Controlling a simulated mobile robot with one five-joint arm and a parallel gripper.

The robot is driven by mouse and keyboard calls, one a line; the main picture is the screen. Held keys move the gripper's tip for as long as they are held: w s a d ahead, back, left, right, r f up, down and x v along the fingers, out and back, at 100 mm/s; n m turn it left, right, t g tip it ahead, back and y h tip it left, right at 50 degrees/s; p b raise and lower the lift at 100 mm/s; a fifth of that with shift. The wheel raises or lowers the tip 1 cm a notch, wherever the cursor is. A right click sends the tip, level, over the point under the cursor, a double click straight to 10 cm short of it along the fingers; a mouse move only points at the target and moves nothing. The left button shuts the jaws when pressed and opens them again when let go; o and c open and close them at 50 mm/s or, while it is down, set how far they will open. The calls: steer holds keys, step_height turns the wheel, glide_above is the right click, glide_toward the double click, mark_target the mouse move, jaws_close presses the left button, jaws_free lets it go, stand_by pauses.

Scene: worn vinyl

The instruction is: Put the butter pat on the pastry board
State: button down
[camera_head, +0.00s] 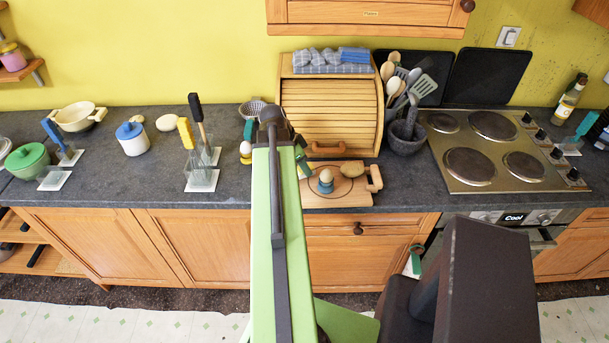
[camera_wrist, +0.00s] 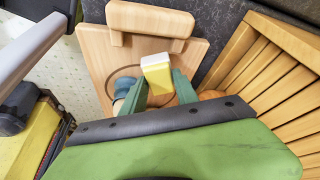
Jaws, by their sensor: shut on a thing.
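The butter pat (camera_wrist: 157,73), a small yellow block with a white end, is held between the teal fingers of my gripper (camera_wrist: 158,88) in the wrist view. The pastry board (camera_wrist: 100,55) is a pale wooden board with a raised handle, lying below the butter. In the head view the board (camera_head: 348,194) is on the counter in front of the roll-top bread box, and my gripper (camera_head: 301,160) is by its left side. My arm hides the butter there. I cannot tell the gap between butter and board.
An egg in a blue cup (camera_head: 326,182) and a brown potato-like item (camera_head: 352,170) are on the board. The bread box (camera_head: 325,115) stands close behind. A dark mortar (camera_head: 406,138) is to the right, before the hob (camera_head: 490,150). An egg (camera_head: 246,149) stands left of my arm.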

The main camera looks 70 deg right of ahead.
step_height(320, 180, down, 2)
steer(key=shift+f+b, duration=0.15)
steer(key=shift+b, duration=0.3)
steer(key=shift+r, duration=0.25)
steer(key=shift+f, duration=0.2)
steer(key=c, duration=0.9)
jaws_free()
steer(key=shift+c, duration=0.2)
